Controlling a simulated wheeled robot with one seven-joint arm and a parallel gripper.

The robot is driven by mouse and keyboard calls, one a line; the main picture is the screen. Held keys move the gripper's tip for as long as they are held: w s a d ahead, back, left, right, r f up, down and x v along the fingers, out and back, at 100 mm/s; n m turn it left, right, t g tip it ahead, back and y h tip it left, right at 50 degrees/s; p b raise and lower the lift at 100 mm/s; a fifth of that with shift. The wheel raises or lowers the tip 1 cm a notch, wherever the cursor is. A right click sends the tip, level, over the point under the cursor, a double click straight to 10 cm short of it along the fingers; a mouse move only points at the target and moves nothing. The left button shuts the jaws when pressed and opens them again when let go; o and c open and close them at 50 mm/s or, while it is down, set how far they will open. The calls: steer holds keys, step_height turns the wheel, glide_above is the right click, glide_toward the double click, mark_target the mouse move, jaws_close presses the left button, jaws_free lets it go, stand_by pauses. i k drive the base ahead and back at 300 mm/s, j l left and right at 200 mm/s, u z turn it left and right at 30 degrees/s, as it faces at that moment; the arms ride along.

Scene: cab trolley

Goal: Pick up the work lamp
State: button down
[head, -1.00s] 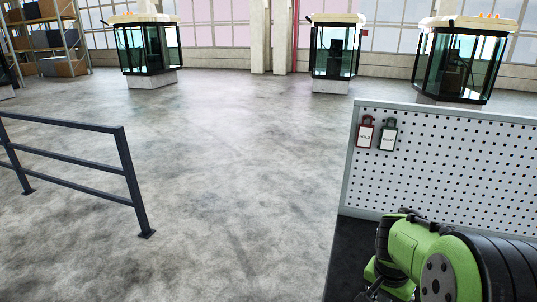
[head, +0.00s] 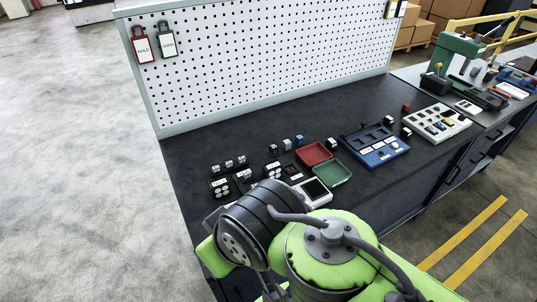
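I cannot make out a work lamp in the head view. My green and black arm covers the lower middle of the view and hides part of the dark bench top (head: 235,140). My gripper is not in view; only arm links show.
The bench carries small parts, a red tray (head: 313,146), a green tray (head: 346,173), a blue tray (head: 362,158), a white tray (head: 458,124) and a screened device (head: 326,198). A pegboard (head: 270,60) backs it. A green machine (head: 447,51) stands right. Floor left is open.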

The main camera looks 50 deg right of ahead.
mark_target(274, 169)
steer(key=z, duration=1.45)
